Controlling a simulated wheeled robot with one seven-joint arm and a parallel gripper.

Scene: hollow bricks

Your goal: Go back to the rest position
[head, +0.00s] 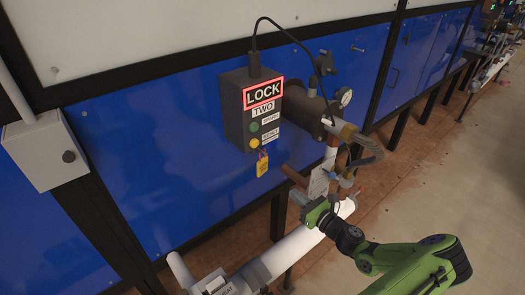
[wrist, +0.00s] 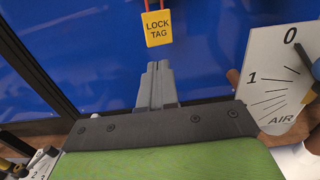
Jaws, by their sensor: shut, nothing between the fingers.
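My gripper (wrist: 155,68) shows in the wrist view with its two grey fingers together and nothing between them. It points at the blue panel, just below a yellow lock tag (wrist: 158,28) that hangs on a red loop. A gap shows between the fingertips and the tag in the picture. In the head view my green arm reaches in from the lower right, and my gripper (head: 301,197) is below the dark lock box (head: 238,112). The yellow tag (head: 262,166) hangs under that box, apart from my gripper.
A white dial plate marked AIR (wrist: 276,75) is close on the right in the wrist view. White pipes (head: 290,250) run beneath my gripper. A gauge (head: 345,96) and hoses stand right of the lock box. Open floor (head: 440,160) lies to the right.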

